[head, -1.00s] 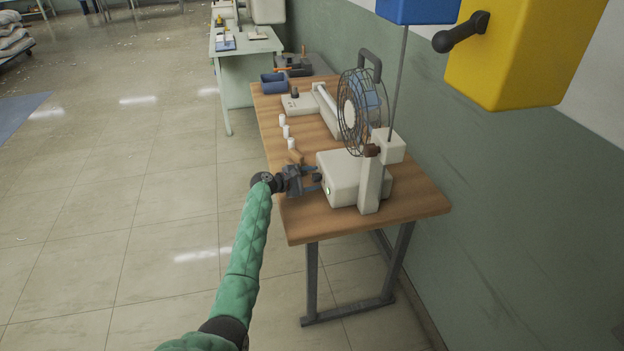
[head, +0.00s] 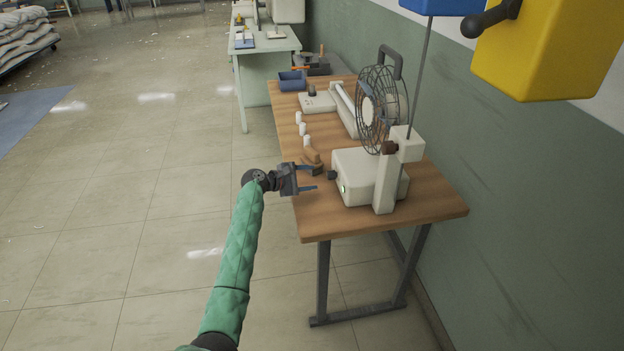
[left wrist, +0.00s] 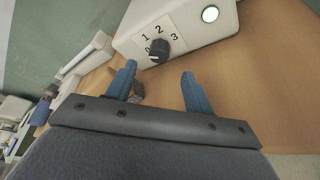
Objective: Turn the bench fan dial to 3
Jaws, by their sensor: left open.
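The bench fan (head: 380,108) stands on the wooden table, with a white base box (head: 352,165). Its black dial (head: 332,175) sticks out of the box's left face. In the left wrist view the dial (left wrist: 159,49) has the numbers 1, 2 and 3 around it; a pale mark shows at its lower left, away from the 3. My left gripper (head: 313,178) is open and empty, just left of the dial and apart from it. In the left wrist view its blue fingertips (left wrist: 158,72) lie below the dial, one to each side. My right gripper is out of view.
A green light (left wrist: 210,14) glows beside the dial. A yellow box (head: 545,50) hangs on the wall.

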